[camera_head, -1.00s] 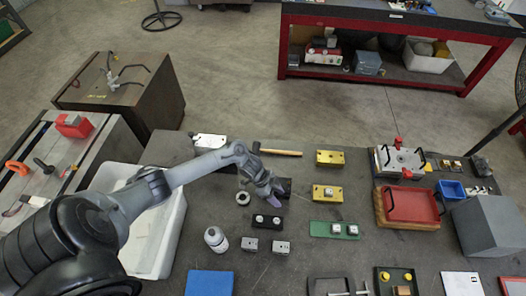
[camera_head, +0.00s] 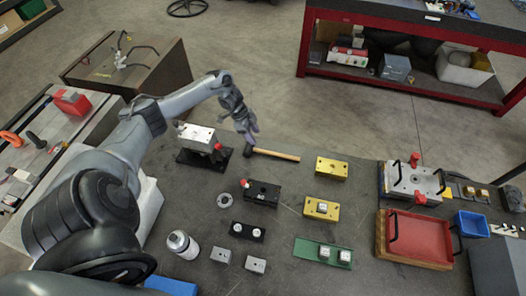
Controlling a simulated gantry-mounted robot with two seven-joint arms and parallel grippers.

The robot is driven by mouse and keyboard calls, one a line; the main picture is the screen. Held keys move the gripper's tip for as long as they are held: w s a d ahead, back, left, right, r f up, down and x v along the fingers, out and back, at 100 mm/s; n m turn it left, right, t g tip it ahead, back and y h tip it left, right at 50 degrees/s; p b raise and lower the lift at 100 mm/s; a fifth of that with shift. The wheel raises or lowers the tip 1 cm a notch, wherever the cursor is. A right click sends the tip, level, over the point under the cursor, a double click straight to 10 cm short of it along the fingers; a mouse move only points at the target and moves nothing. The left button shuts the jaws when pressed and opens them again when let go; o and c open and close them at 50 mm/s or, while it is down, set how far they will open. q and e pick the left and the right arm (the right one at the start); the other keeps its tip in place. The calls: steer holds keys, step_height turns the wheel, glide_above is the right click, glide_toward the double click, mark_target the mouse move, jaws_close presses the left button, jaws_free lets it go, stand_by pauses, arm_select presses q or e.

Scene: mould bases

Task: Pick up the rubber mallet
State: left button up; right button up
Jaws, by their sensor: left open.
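The rubber mallet lies flat on the dark table near its far edge. Its light wooden handle (camera_head: 277,155) points right, and its small dark head (camera_head: 248,151) is at the left end. My left gripper (camera_head: 250,138) is open and hangs just above and behind the mallet's head. I cannot tell whether the fingers touch the mallet. My right gripper is not in view.
A silver block on a black base (camera_head: 199,138) stands close left of the mallet. A black block (camera_head: 262,193) and yellow blocks (camera_head: 331,168) lie nearer and right. A red tray (camera_head: 420,238) stands at right.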

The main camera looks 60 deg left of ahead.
arm_select(q)
glide_above(264, 151)
steer(key=s+a, duration=0.2)
step_height(264, 151, down, 5)
steer(key=shift+w+f, duration=0.1)
steer(key=x, duration=0.4)
steer(key=shift+w+d+b, duration=0.2)
steer(key=shift+b, duration=0.15)
steer(key=shift+w+d+f, duration=0.1)
steer(key=shift+f, duration=0.35)
jaws_close()
stand_by(0.6)
